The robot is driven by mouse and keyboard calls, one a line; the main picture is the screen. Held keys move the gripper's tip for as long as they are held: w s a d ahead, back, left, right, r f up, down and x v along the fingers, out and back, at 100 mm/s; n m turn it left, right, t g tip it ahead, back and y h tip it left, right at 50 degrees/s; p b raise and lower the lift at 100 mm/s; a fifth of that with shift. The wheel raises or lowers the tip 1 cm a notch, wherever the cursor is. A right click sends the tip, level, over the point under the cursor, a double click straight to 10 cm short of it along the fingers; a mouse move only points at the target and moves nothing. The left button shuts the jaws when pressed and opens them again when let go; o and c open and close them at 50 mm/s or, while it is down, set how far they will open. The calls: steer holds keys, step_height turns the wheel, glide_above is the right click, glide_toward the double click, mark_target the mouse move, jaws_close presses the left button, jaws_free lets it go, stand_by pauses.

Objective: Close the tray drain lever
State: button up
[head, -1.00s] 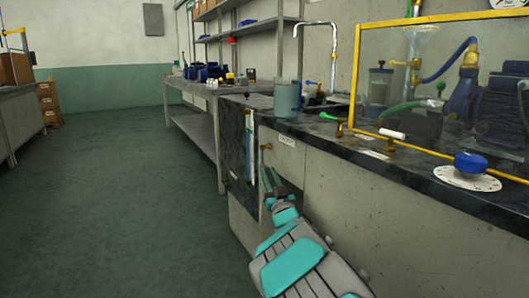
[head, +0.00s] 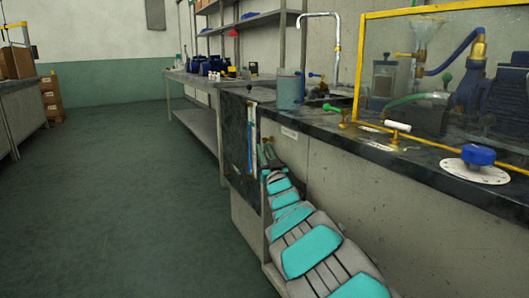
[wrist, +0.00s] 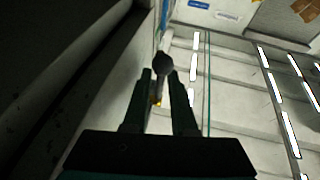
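A dark rounded knob (wrist: 163,62) shows in the wrist view, just beyond and between the fingertips of my gripper (wrist: 161,78). A small brass-coloured piece (wrist: 157,101) shows below it between the fingers. This looks like the drain lever, but its full shape and position are hidden. My fingers are apart, with gaps beside the knob and no clear grip. In the head view my gripper (head: 268,156) is at the bench front, just below a small white label (head: 289,133) too small to read. My arm hides part of this area.
A yellow-framed clear guard (head: 358,70) stands behind. The floor (head: 120,200) at left is clear.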

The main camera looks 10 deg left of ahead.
steer(key=shift+w+r, duration=0.1)
jaws_close()
stand_by(1.5)
